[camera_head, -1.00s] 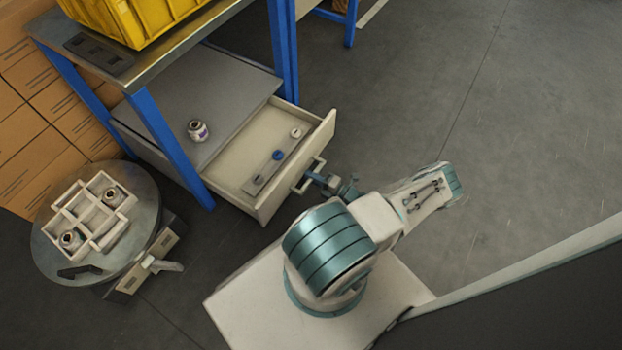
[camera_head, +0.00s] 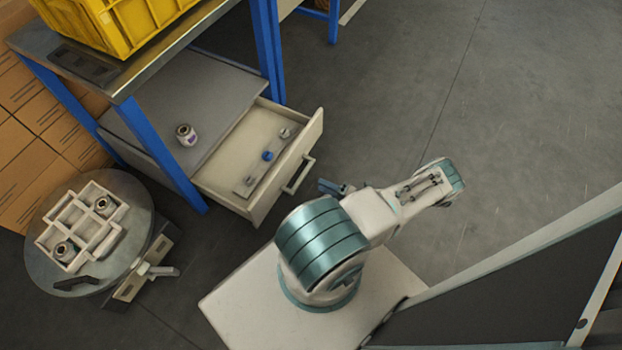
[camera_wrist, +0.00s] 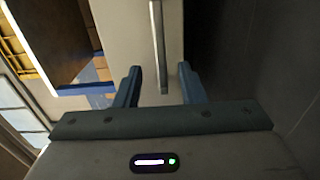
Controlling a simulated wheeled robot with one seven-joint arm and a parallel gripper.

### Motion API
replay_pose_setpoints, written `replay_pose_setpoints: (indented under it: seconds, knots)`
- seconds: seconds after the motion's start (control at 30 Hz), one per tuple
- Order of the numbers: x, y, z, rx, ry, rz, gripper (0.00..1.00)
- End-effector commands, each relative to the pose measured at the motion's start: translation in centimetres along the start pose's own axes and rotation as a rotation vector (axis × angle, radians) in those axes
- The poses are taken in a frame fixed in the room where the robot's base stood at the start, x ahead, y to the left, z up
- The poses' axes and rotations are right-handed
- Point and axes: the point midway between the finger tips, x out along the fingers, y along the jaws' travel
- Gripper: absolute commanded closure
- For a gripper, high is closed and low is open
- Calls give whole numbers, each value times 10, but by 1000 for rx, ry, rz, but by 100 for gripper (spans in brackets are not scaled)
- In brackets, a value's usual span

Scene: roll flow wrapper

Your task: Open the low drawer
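The low drawer (camera_head: 240,207) under the workbench is pulled out, and its inside shows. A pale bar handle (camera_head: 300,175) is on its front panel. A flat strip with a blue knob (camera_head: 267,156) and a small round part (camera_head: 285,133) lie in the drawer. My gripper (camera_head: 326,187) is to the right of the handle, apart from it. In the wrist view my gripper (camera_wrist: 158,85) has its two fingers spread with a gap between them. The handle bar (camera_wrist: 158,45) shows ahead of this gap, with nothing gripped.
A workbench with blue legs (camera_head: 160,150) carries a yellow crate (camera_head: 125,25). A small jar (camera_head: 186,135) stands on its lower shelf. A round table (camera_head: 45,225) with a pale divided tray is at left. Open floor (camera_head: 400,90) lies to the right.

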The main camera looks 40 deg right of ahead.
Motion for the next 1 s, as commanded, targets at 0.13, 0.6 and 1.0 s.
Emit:
replay_pose_setpoints:
  seconds: [0.13,0.6,1.0]
  knots:
    - [-27,0,0,-2,0,-2,64]
    - [-45,0,0,-1,1,0,64]
    - [-44,2,0,-5,5,-1,64]
